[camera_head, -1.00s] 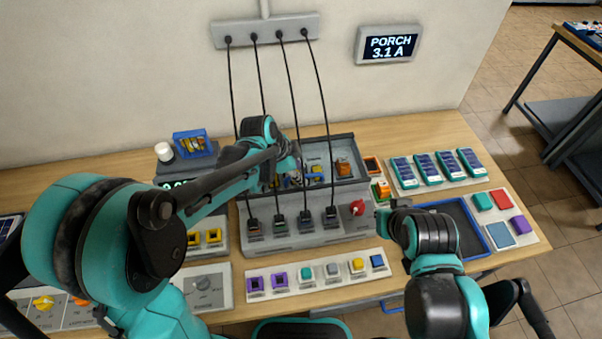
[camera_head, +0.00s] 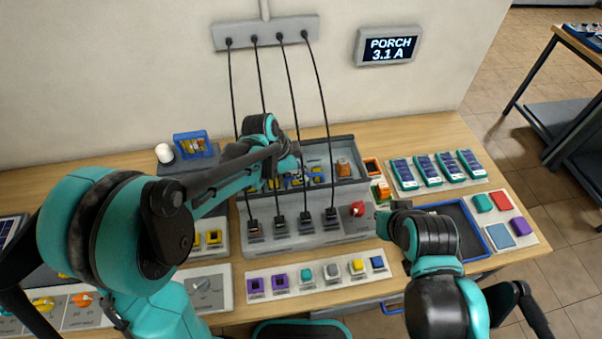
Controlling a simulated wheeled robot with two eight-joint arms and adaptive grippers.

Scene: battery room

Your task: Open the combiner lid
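The combiner (camera_head: 310,240) is a grey box on the bench with several black cables plugged into its front and a red knob (camera_head: 357,209) at its right. Its upper rear part is a dark-rimmed bay (camera_head: 347,142) with blue, yellow and orange parts visible inside. I cannot tell whether a clear lid covers it. My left gripper (camera_head: 292,170) is over the left part of this bay; its fingers are small and partly hidden by the arm. My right gripper (camera_head: 397,206) is to the right of the red knob, mostly hidden by its own arm; its fingers are unclear.
A blue-edged tray (camera_head: 483,244) lies right of the combiner, beside a pad of coloured blocks (camera_head: 521,224). Several small panels (camera_head: 435,168) lie behind it. A strip of coloured blocks (camera_head: 318,275) lies in front. Cables hang from a wall bar (camera_head: 266,32).

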